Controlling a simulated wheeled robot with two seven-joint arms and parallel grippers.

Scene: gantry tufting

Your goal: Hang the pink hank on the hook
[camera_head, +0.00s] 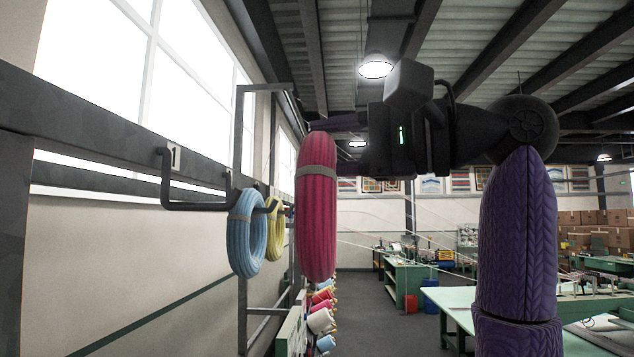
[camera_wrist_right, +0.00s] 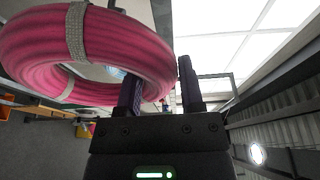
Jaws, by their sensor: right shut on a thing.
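The pink hank (camera_head: 317,215) is a thick ring with a pale band, hanging upright in the air, seen nearly edge-on. My right gripper (camera_head: 338,146) is shut on its upper part. In the right wrist view the pink hank (camera_wrist_right: 100,45) shows its open middle. One finger of the right gripper (camera_wrist_right: 160,92) reaches into the ring and the other lies outside it. A dark hook (camera_head: 195,206) marked 1 juts from the wall rail, left of the pink hank and apart from it. Its upturned tip is bare. My left gripper is out of view.
A blue hank (camera_head: 243,240) and a yellow hank (camera_head: 274,228) hang along the rail (camera_head: 110,135), between the hook marked 1 and the pink hank in the picture. Thread cones (camera_head: 320,320) stand below. A pale table (camera_head: 455,300) is at the right.

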